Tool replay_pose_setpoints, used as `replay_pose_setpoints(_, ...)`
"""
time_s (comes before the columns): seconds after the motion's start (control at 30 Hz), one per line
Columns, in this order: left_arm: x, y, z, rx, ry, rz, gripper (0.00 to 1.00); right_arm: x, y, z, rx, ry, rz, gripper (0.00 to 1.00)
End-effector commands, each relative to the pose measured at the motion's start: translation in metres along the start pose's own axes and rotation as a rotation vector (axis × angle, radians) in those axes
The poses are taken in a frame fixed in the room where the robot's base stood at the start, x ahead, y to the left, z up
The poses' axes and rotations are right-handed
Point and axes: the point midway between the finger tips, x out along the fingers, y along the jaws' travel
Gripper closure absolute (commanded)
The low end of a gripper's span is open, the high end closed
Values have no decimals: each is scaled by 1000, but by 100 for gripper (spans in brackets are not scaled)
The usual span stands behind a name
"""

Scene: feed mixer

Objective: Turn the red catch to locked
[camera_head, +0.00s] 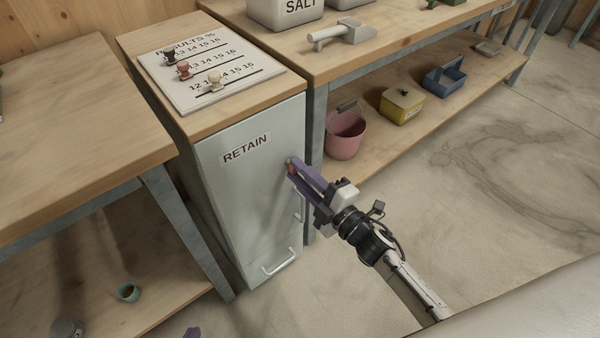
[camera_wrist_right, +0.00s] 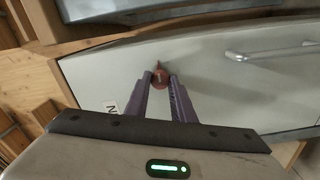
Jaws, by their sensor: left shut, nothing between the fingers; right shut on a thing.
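The red catch (camera_head: 290,163) is on the front of the grey cabinet marked RETAIN (camera_head: 228,185), near its right edge. My right gripper (camera_head: 291,167) is shut on the catch. In the right wrist view the round red catch (camera_wrist_right: 160,77) sits between the purple fingertips (camera_wrist_right: 160,84), with a small pointed end toward the picture's top. The fingers partly hide it, and no locked mark is legible. Only a purple tip of my left gripper (camera_head: 191,333) shows at the bottom edge of the head view; it is shut and empty, away from the cabinet.
A results board (camera_head: 205,80) with pegs lies on top. A pink bucket (camera_head: 345,137) stands on the shelf to the right. A wooden table (camera_head: 70,140) is at left.

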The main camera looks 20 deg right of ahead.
Motion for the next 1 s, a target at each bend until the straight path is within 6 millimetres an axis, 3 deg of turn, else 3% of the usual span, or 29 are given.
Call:
replay_pose_setpoints(0.03, 0, 0, 0, 0, 0, 0, 100, 0, 0, 0, -3, 0, 0, 74)
replay_pose_setpoints(0.13, 0, 0, 0, 1, 0, 0, 100, 0, 0, 0, -2, 0, 0, 59)
replay_pose_setpoints(0.5, -1, 0, -1, 1, 1, 0, 100, -6, 0, 0, 0, 0, -1, 59)
replay_pose_setpoints(1.0, -5, 0, -4, 3, 0, -1, 100, -91, -1, 0, 0, -1, -3, 59)
